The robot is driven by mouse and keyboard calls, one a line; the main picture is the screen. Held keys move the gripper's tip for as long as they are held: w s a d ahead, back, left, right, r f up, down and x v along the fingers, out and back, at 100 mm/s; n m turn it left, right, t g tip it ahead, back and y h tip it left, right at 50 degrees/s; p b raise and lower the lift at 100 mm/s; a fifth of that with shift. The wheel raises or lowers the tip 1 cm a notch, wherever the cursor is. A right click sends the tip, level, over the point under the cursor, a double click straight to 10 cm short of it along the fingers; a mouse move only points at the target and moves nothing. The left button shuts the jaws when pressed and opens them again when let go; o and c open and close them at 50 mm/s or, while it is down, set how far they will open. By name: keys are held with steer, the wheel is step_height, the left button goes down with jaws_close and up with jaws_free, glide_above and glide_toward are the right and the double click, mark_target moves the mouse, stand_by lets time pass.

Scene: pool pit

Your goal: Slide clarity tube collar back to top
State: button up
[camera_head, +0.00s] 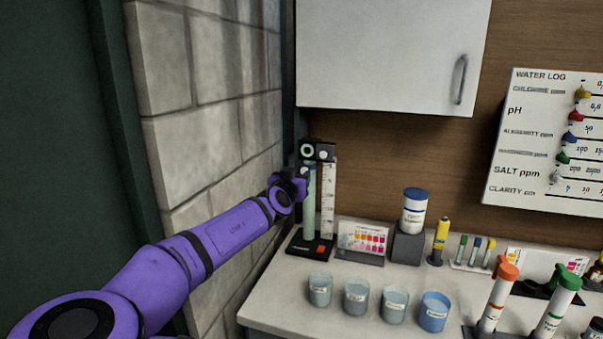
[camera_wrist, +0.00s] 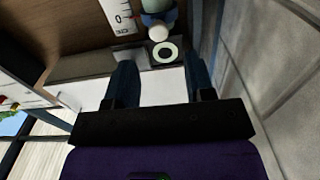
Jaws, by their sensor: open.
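The clarity tube (camera_head: 309,215) is a pale green upright cylinder on a black stand in the corner, beside a white ruled scale (camera_head: 327,200). A black head with a white ring (camera_head: 307,151) sits at its top. My gripper (camera_head: 301,176) is at the upper part of the tube and partly hides it. In the wrist view my gripper (camera_wrist: 160,62) is open, its two dark fingers apart with nothing held. Beyond the fingertips show the white ring (camera_wrist: 164,52) and a blue band (camera_wrist: 158,18), apparently the collar, around the tube. The collar is hard to make out in the head view.
A stone wall (camera_head: 215,110) is close to the left of my arm. A white cabinet (camera_head: 390,50) hangs above. A colour chart (camera_head: 362,240) stands right of the tube. Several cups, including a blue one (camera_head: 434,311), line the counter front.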

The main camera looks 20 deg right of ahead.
steer(key=shift+v, duration=1.95)
steer(key=s+d+f+m+g+y, duration=0.1)
steer(key=s+d+f+g+y, duration=0.2)
steer(key=s+d+f+g, duration=0.3)
steer(key=s+d+f+m+g+y, duration=0.1)
steer(key=s+d+f+g+y, duration=0.1)
steer(key=s+d+f+g, duration=0.45)
steer(key=s+r+n+t+y, duration=0.2)
steer(key=s+r+n+y, duration=0.3)
steer(key=s+r, duration=1.9)
steer(key=shift+s+r+n+t, duration=0.2)
steer(key=shift+s+n+t, duration=0.15)
steer(key=shift+s+n, duration=1.7)
